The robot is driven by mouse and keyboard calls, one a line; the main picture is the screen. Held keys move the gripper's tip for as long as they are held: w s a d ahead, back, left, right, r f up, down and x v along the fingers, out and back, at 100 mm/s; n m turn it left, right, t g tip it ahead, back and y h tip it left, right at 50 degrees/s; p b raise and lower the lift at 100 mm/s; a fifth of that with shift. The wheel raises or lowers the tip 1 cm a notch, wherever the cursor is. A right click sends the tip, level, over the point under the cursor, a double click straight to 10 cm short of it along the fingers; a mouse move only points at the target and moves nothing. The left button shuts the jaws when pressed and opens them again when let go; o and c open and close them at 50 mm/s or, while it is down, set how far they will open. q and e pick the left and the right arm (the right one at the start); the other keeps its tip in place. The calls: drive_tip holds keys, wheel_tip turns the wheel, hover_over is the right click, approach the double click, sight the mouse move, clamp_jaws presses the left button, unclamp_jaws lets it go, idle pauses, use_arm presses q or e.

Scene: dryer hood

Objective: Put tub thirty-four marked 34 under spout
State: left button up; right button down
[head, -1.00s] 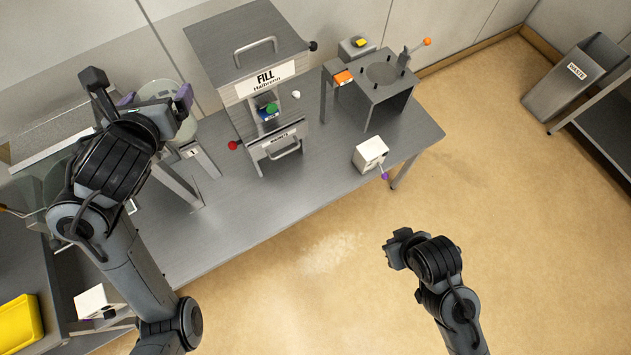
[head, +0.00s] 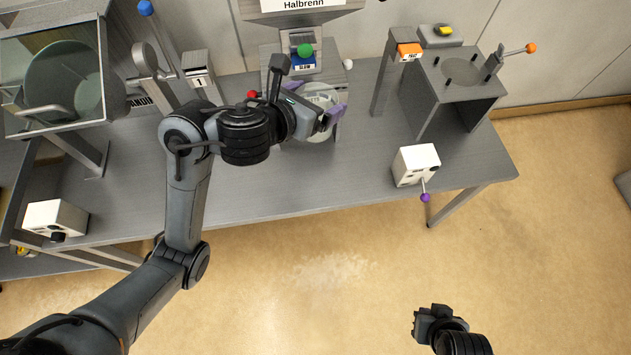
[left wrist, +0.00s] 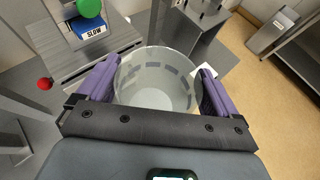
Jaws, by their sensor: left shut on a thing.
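My left gripper (head: 328,112) is shut on a clear round tub (left wrist: 150,98), with a purple finger on each side of it. The tub also shows in the head view (head: 319,98), in front of the fill station (head: 300,14) and above the table. Its number cannot be read. The fill station has a green knob (head: 305,50) over a blue SLOW label; the knob also shows at the upper left of the left wrist view (left wrist: 89,8). I cannot make out the spout. My right gripper (head: 425,322) is low over the floor, far from the tub; its fingers are unclear.
A red knob (head: 253,95) is close to my left gripper. A grey stand with an orange-tipped lever (head: 530,48) and a white box with a purple-tipped lever (head: 416,165) stand to the right. A glass-fronted drum (head: 62,85) is at left. The table's front middle is clear.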

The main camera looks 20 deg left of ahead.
use_arm(q)
wheel_tip(320, 180, down, 23)
drive_tip(key=s+d+m+h+b, duration=0.2)
drive_tip(key=s+d+b, duration=0.1)
drive_tip(key=b, duration=1.2)
drive_tip(key=shift+g, duration=0.4)
drive_tip(key=w+a+f+b, duration=0.1)
drive_tip(key=w+a+f, duration=0.1)
drive_tip(key=w+f, duration=0.1)
drive_tip(key=w+a+f+b, duration=0.2)
drive_tip(key=w+f, duration=0.1)
drive_tip(key=f, duration=0.1)
drive_tip(key=w+a+f+b, duration=0.2)
drive_tip(key=w+f, duration=0.2)
drive_tip(key=shift+a, duration=0.1)
drive_tip(key=shift+s+f, duration=0.1)
drive_tip(key=shift+f, duration=0.2)
